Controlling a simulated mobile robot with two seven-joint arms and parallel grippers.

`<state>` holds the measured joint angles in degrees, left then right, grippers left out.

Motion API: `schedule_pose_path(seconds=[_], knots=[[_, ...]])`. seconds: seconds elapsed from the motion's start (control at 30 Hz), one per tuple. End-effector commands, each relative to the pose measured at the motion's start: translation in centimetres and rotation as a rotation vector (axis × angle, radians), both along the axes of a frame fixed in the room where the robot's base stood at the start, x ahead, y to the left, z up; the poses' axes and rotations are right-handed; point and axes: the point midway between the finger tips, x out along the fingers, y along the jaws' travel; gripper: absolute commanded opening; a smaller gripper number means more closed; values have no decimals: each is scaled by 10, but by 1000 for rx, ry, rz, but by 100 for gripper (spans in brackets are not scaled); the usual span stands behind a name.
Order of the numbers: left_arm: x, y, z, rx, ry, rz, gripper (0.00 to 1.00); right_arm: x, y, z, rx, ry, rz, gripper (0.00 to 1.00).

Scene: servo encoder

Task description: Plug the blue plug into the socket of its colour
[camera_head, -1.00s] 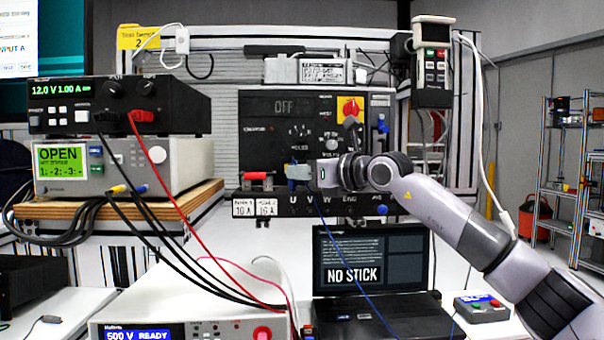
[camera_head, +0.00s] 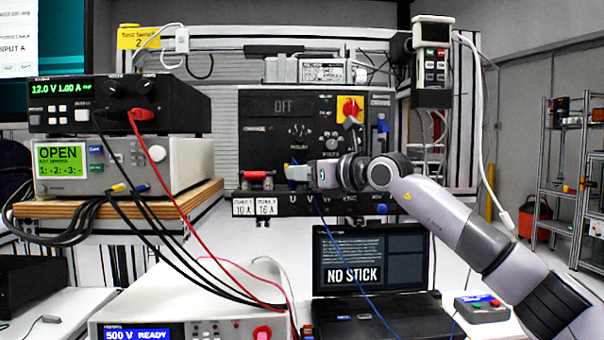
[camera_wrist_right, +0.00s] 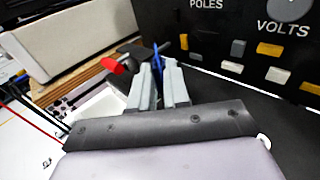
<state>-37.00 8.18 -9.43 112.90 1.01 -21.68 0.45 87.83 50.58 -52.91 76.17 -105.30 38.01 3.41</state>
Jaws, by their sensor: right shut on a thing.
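My right gripper (camera_head: 298,173) reaches in from the right in front of the black panel, low and left of its middle. In the right wrist view its two grey fingers (camera_wrist_right: 160,86) are shut on the blue plug (camera_wrist_right: 157,62), which shows as a thin blue strip between them. The plug is mostly hidden by the fingers. A blue cable (camera_head: 345,256) hangs from the gripper down past the laptop. I cannot pick out a blue socket, nor tell whether the plug touches the panel. My left gripper is not in view.
The black panel (camera_head: 262,150) carries a red-yellow switch (camera_head: 349,109) and a ledge with red parts (camera_head: 258,177) just left of the gripper. The laptop (camera_head: 372,303) is below. Stacked instruments (camera_head: 125,165) with black and red cables stand at the left.

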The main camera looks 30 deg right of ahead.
Motion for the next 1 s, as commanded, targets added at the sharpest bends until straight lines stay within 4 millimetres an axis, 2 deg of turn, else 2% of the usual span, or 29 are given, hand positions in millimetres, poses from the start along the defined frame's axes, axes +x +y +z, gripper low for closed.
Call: schedule_pose_path(seconds=[0.23,0.27,0.33,0.77,1.0], knots=[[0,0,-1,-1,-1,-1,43,0,0,-2,0,1,1,0],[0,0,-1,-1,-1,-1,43,0,0,-2,0,1,1,22],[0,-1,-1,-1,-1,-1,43,0,1,-3,-1,2,1,45],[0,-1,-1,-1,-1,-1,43,0,0,-2,0,0,1,45],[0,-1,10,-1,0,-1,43,0,0,12,0,-1,0,45]])
